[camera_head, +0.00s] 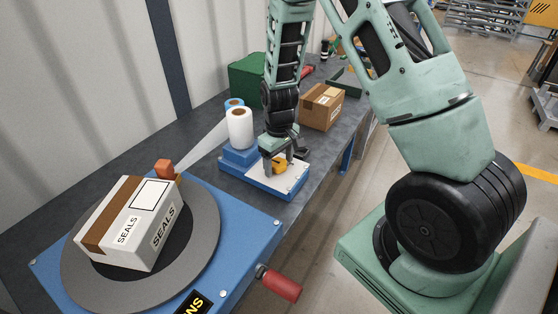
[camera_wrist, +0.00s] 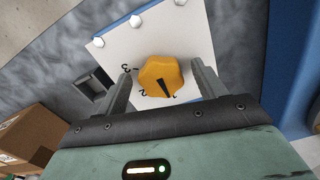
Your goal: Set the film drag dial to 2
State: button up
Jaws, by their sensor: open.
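The film drag dial (camera_wrist: 160,73) is a yellow, many-sided knob on a white plate (camera_wrist: 186,36), with a black pointer mark. The pointer is aimed toward the bottom of the wrist view, slightly right, near what looks like the 1. The 3 shows left of the knob and the 2 at its lower left. My gripper (camera_wrist: 161,71) is open, with one finger on each side of the dial and small visible gaps. In the head view my gripper (camera_head: 281,157) points down over the yellow dial (camera_head: 281,166), partly hiding it.
The dial's plate is on a blue base (camera_head: 260,181) beside a white film roll (camera_head: 240,128). A cardboard box (camera_head: 321,107) stands behind it on the grey bench. A blue turntable unit (camera_head: 245,235) with a SEALS box (camera_head: 130,222) and red handle (camera_head: 281,285) is in front.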

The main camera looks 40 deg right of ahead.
jog(key=c, duration=1)
jog(key=shift+m, duration=0.5)
jog(key=m+p, duration=0.1)
jog(key=m, duration=0.3)
jog(key=shift+a+m, duration=0.1)
jog(key=shift+m, duration=0.2)
jog(key=m+p, duration=0.1)
jog(key=m, duration=0.5)
jog(key=shift+w+a, duration=0.1)
jog(key=shift+p, duration=0.3)
jog(key=o, duration=1)
